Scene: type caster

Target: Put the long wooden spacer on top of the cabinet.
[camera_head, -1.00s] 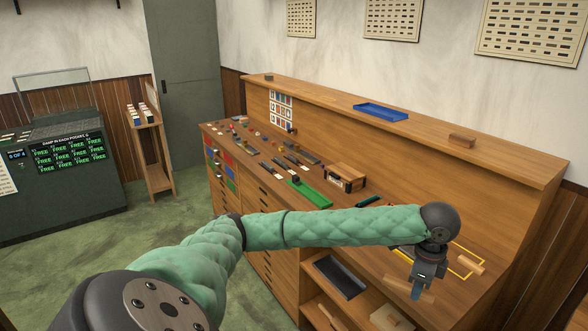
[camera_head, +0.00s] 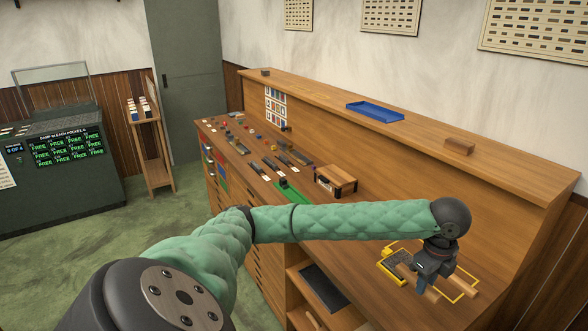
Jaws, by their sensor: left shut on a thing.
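My left gripper (camera_head: 424,282) is at the right end of the wooden cabinet (camera_head: 375,215), over the worktop. It is shut on a wooden piece (camera_head: 433,295), apparently the long wooden spacer; the gripper hides much of it. Another wooden piece (camera_head: 465,284) lies just right of the gripper, inside a yellow outline. The cabinet's raised upper ledge (camera_head: 425,132) runs along the back, above the gripper. My right gripper is not in view.
On the upper ledge are a blue tray (camera_head: 375,111) and a small wooden block (camera_head: 459,146), with bare room between them. A dark textured piece (camera_head: 399,262) lies left of the gripper. A small wooden stand (camera_head: 335,180) and several small parts are on the worktop.

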